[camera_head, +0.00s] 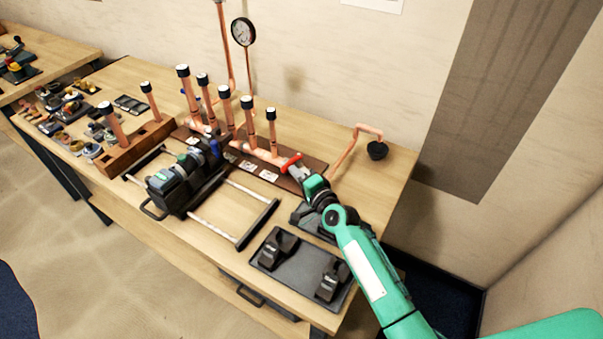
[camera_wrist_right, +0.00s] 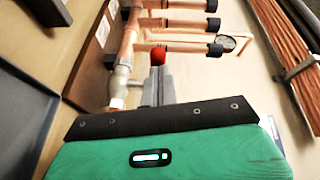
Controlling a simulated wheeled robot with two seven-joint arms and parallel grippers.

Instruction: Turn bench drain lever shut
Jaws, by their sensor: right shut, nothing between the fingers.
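The red drain lever (camera_head: 290,162) sits at the right end of the horizontal copper manifold pipe (camera_head: 258,153). In the wrist view its rounded red end (camera_wrist_right: 157,56) shows just beyond my fingertips. My right gripper (camera_head: 298,173) is at the lever, with its fingers shut and nothing between them. In the wrist view the shut grey fingers (camera_wrist_right: 160,76) point at the red end; whether they touch it I cannot tell. A metal valve body (camera_wrist_right: 122,78) lies left of the fingers. My left gripper is not in view.
Several upright copper pipes with black caps (camera_head: 247,102) rise from the manifold. A black tool carrier (camera_head: 180,180) and a dark tray (camera_head: 290,268) stand in front. A gauge (camera_head: 243,32) stands behind.

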